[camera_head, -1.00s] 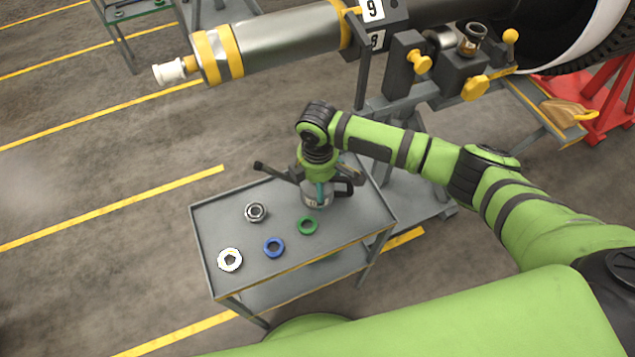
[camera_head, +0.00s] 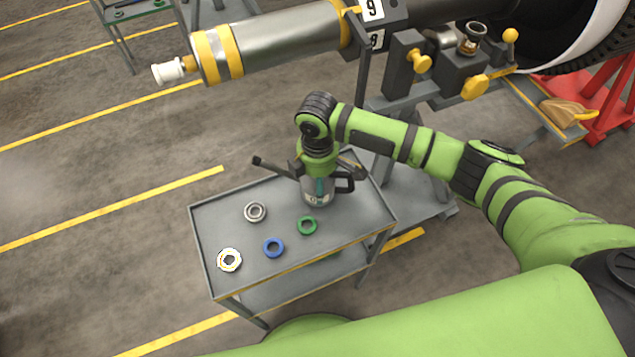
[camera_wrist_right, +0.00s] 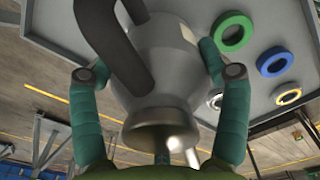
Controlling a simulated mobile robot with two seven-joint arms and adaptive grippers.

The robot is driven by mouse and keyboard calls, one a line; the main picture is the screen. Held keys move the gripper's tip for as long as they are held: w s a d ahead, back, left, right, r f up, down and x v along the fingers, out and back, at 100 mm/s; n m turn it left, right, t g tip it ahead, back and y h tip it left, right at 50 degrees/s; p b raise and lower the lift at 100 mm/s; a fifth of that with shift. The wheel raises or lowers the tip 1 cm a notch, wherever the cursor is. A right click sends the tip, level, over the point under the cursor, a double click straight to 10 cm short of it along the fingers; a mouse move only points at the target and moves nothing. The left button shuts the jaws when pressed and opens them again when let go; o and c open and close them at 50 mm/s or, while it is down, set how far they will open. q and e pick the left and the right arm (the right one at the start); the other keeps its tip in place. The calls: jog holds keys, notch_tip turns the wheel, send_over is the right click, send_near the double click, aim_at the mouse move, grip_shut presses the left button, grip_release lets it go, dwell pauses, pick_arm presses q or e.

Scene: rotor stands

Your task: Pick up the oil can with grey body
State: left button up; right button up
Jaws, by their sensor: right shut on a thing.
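The oil can with grey body (camera_head: 308,193) is at the back right of the grey cart, in the head view. It has a dark handle on its right side and a thin dark spout reaching to the left. My right gripper (camera_head: 319,176) comes down on it from above, its teal fingers on either side. In the right wrist view the can's body (camera_wrist_right: 165,55) fills the space between the fingers, with a dark handle in front. The gripper is shut on the can, which looks upright. Its base is partly hard to judge against the tray. My left gripper is not in view.
The cart top (camera_head: 225,215) also carries a metal ring (camera_head: 246,213), a white ring (camera_head: 220,263), a blue ring (camera_head: 265,248) and a green ring (camera_head: 299,227). A grey stand with a large engine shaft (camera_head: 285,38) is behind. The cart's left back area is free.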

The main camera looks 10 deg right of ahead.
notch_tip(320, 180, up, 2)
jog(key=shift+w+r, duration=0.1)
jog(key=s+d+r, duration=0.5)
jog(key=s+r, duration=0.1)
jog(key=s, duration=0.4)
jog(key=shift+s+r+b, duration=0.3)
jog(key=shift+s+r, duration=0.05)
jog(key=shift+r, duration=0.05)
jog(key=o, duration=0.8)
jog(key=shift+c, duration=0.2)
jog(key=c, duration=1)
notch_tip(320, 180, up, 4)
jog(key=p, duration=0.5)
jog(key=shift+p, duration=0.3)
jog(key=shift+c, duration=0.2)
